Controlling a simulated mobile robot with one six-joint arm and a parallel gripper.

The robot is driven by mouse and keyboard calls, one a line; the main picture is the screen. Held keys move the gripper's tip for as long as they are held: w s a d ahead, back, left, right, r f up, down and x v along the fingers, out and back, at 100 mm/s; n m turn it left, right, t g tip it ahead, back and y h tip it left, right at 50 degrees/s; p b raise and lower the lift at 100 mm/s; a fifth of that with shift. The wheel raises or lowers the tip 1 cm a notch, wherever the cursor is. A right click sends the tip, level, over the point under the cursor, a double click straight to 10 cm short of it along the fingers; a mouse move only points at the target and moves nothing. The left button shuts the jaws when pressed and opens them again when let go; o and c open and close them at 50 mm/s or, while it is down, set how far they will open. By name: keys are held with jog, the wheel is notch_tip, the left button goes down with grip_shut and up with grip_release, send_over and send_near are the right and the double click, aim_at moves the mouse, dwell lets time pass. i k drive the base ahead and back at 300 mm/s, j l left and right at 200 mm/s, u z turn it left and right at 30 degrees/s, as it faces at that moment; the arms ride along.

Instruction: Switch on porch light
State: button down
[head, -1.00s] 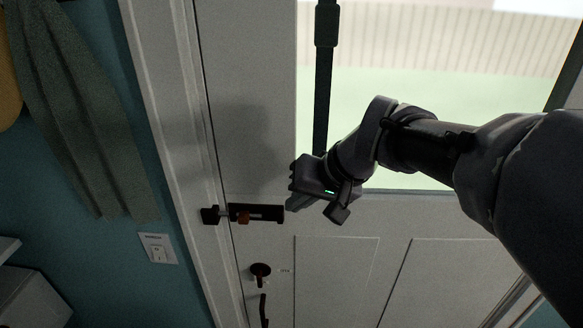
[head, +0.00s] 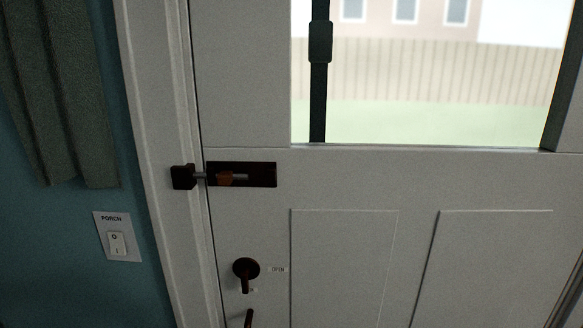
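The porch light switch is a white rocker (head: 117,243) on a white wall plate (head: 104,222) labelled "PORCH". It is on the teal wall at the lower left, left of the door frame. The rocker carries an "O" mark at the top and an "I" mark at the bottom. I cannot tell for sure which end is pressed in. My gripper and arm are out of this view, and nothing covers the switch.
The white door (head: 340,180) fills the middle and right, with a window in its upper part. A dark bolt latch (head: 262,175), a round knob with a lever (head: 245,269) and a handle are on its left edge. A grey-green cloth (head: 62,100) hangs above the switch.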

aim_at(115, 239)
jog(key=k+l+u, duration=0.15)
jog(key=u, duration=1.3)
